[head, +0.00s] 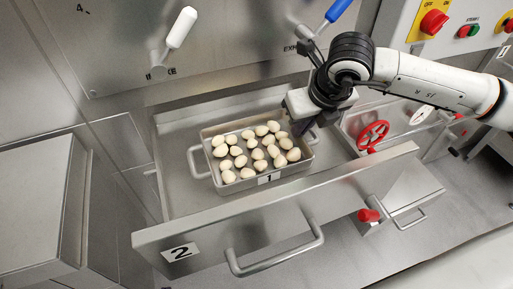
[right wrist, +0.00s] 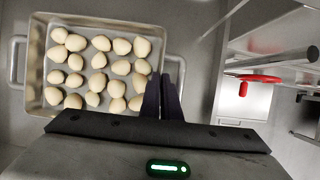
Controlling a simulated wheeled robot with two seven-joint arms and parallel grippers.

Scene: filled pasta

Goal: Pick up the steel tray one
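The steel tray one (head: 250,188) is a shallow metal tray with a "1" label on its front wall. It holds several rows of pale, rounded pieces of filled pasta (head: 247,134) and lies level in the open drawer. Its left handle (head: 196,163) is free. My left gripper is not in view.
The open drawer (head: 230,222) labelled "2" surrounds the tray, with a bar handle (head: 285,257) in front. A red valve wheel (head: 373,134) is to the right. A white lever (head: 180,28) and a blue lever (head: 337,10) stick out behind. A steel block (head: 35,205) is at left.

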